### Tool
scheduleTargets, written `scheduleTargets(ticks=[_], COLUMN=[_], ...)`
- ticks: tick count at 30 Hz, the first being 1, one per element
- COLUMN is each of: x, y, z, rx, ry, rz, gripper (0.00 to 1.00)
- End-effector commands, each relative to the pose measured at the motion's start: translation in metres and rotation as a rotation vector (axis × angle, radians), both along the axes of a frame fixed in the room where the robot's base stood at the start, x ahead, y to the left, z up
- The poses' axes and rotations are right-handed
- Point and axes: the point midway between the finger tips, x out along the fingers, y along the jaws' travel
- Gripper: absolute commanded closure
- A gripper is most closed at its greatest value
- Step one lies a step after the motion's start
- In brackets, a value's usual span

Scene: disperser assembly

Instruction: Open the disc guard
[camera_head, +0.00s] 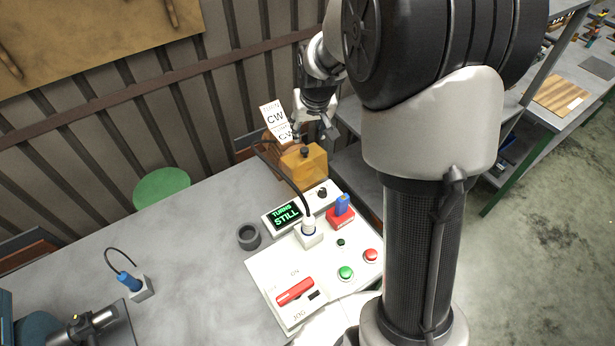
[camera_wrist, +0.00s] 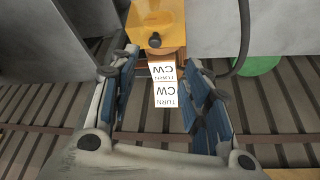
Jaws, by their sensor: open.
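The disc guard looks like the amber-yellow box (camera_head: 304,168) at the back right of the bench, with a dark knob (camera_head: 304,152) on it. It appears closed, though my arm is close by and its far side is hidden. In the wrist view the yellow guard (camera_wrist: 172,15) is at the top, its dark knob (camera_wrist: 154,40) facing me just beyond the fingertips. My gripper (camera_head: 315,130) is above and slightly behind the guard in the head view. In the wrist view my gripper (camera_wrist: 157,70) has its fingers spread, with nothing between them touching either finger.
A white card reading "TURN CW" (camera_head: 274,116) stands behind the guard. A control panel (camera_head: 270,272) with a red lever, buttons and a display reading "TURNS STILL" (camera_head: 287,215) lies in front. A dark cable arches beside the guard. A grey ring (camera_head: 249,236) sits left of the panel.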

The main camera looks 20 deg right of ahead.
Motion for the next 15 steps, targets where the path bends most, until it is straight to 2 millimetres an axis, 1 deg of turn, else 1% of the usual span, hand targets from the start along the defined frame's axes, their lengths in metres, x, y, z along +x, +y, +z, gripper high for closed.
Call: scheduleTargets(ticks=[1, 10, 15], x=[-0.007, -0.058, -0.089], y=[0.005, 0.032, 0.045], z=[-0.002, 0.010, 0.010], rx=[-0.001, -0.002, -0.001], ry=[-0.006, -0.010, -0.010], rz=[0.008, 0.042, 0.061], gripper=[0.56, 0.56, 0.56])
